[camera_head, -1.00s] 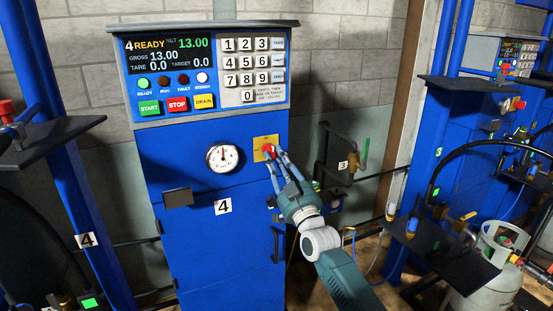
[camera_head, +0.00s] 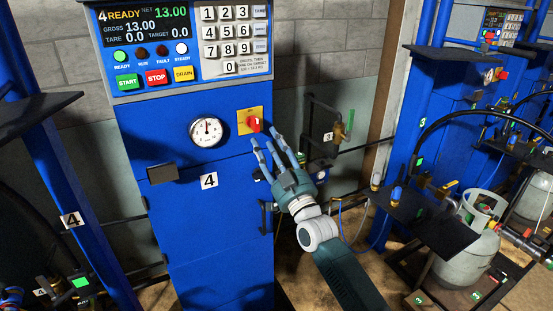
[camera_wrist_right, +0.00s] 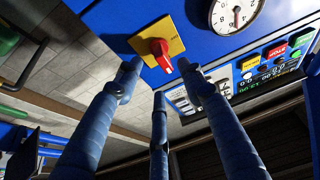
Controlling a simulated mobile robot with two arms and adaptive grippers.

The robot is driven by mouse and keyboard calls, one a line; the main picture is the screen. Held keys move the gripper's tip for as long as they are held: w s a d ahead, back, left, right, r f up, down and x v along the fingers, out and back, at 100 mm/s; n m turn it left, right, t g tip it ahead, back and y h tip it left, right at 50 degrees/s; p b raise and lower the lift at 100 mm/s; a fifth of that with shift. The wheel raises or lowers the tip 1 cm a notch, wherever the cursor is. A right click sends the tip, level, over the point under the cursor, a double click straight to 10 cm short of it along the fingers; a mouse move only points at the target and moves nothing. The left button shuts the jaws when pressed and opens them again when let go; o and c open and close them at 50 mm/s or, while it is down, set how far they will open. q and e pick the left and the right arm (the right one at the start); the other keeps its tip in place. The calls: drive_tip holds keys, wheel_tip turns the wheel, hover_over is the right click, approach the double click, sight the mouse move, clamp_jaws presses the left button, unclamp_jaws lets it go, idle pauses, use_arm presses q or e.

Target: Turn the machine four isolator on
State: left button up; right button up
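The machine four isolator is a red rotary knob (camera_head: 254,125) on a yellow plate (camera_head: 244,115), on the blue front of machine 4 (camera_head: 150,200). In the head view the knob's grip looks roughly upright. The right wrist view also shows the red knob (camera_wrist_right: 160,54), with its handle slanting slightly. My right gripper (camera_head: 267,145) is just below and right of the knob. Its three blue fingers are spread apart, empty, and look clear of the knob. My left gripper is out of view.
The lit display (camera_head: 145,30) reads "4 READY", and the ready and steady lamps are lit. A round gauge (camera_head: 207,132) sits left of the plate. A pipe with a valve (camera_head: 338,132) is at right. A gas cylinder (camera_head: 473,250) stands further right.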

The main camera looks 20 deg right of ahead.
drive_tip(key=v, duration=0.7)
drive_tip(key=shift+w, duration=0.1)
drive_tip(key=s+d+f+g+h, duration=0.15)
drive_tip(key=f+g, duration=0.25)
drive_tip(key=f, duration=1.3)
drive_tip(key=s+f+g+h, duration=0.1)
drive_tip(key=s+f+g, duration=0.2)
drive_tip(key=f, duration=1.4)
drive_tip(key=s+f+g, duration=0.3)
drive_tip(key=s+f, duration=0.6)
drive_tip(key=f, duration=0.6)
drive_tip(key=s+f+g, duration=0.3)
drive_tip(key=s+f, duration=0.5)
drive_tip(key=s, duration=0.7)
drive_tip(key=s+d+f+g+h, duration=0.1)
drive_tip(key=s+f+g, duration=0.3)
drive_tip(key=s, duration=1.2)
drive_tip(key=s+d+f+g, duration=0.1)
drive_tip(key=s+f+g, duration=0.3)
drive_tip(key=s+f, duration=0.9)
drive_tip(key=s, duration=0.3)
drive_tip(key=shift+d+h, duration=0.2)
drive_tip(key=shift+h, duration=0.15)
